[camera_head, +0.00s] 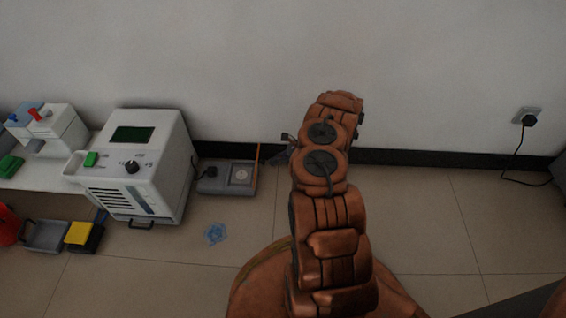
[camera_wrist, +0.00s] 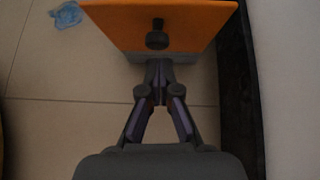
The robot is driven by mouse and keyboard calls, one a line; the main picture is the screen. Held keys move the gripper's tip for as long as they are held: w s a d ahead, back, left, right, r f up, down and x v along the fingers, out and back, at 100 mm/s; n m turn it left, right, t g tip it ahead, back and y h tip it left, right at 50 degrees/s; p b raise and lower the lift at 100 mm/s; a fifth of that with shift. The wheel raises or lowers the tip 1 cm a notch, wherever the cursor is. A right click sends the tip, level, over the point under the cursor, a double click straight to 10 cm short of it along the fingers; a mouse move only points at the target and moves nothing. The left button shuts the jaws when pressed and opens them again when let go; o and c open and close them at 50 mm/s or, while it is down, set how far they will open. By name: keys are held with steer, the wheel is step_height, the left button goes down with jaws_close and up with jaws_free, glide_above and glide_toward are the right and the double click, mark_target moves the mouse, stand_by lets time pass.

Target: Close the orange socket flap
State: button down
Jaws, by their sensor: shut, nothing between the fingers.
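A grey socket box (camera_head: 222,187) sits on the floor against the wall in the head view, with a pale round socket facing up. Its orange flap (camera_head: 257,160) stands upright along the right edge, seen nearly edge-on, so the socket is uncovered. In the wrist view the orange flap (camera_wrist: 195,27) fills the top, with a black knob (camera_wrist: 157,38) on its face. My gripper (camera_wrist: 159,68) is shut and empty, its fingertips together just below the knob. I cannot tell whether they touch it. In the head view the gripper (camera_head: 283,154) is right of the flap, partly hidden by my arm.
A white instrument (camera_head: 140,165) stands left of the socket box. A blue crumpled item (camera_head: 215,234) lies on the floor in front; it also shows in the wrist view (camera_wrist: 66,15). The dark skirting (camera_wrist: 240,100) and wall are close on the gripper's right. Floor tiles to the right are clear.

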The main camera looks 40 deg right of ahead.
steer(key=shift+w+a+r, duration=0.15)
steer(key=shift+w+a, duration=0.2)
steer(key=shift+a, duration=0.15)
steer(key=shift+a, duration=0.1)
